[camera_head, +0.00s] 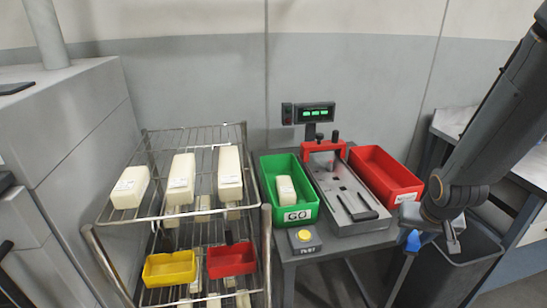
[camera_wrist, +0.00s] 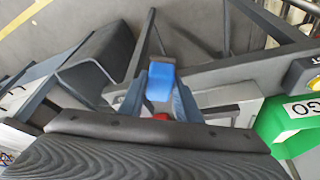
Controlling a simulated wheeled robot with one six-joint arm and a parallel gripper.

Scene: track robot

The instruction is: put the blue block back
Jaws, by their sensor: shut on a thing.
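The blue block (camera_head: 413,240) is held at the tips of my gripper (camera_head: 418,237), in the air in front of the table's right side. In the wrist view the blue block (camera_wrist: 160,82) sits between the two fingers of my gripper (camera_wrist: 161,88), which are shut on it. The block is apart from the table and the bins. Its lower part is small and hard to make out in the head view. I cannot tell which place the block belongs to.
A table holds a green GO bin (camera_head: 267,201) with a pale block, a grey fixture (camera_head: 345,228) with a red clamp, a red bin (camera_head: 374,166) and a yellow button (camera_head: 304,235). A dark bin (camera_head: 478,262) stands at right. A wire rack (camera_head: 150,213) holds pale blocks and small trays.

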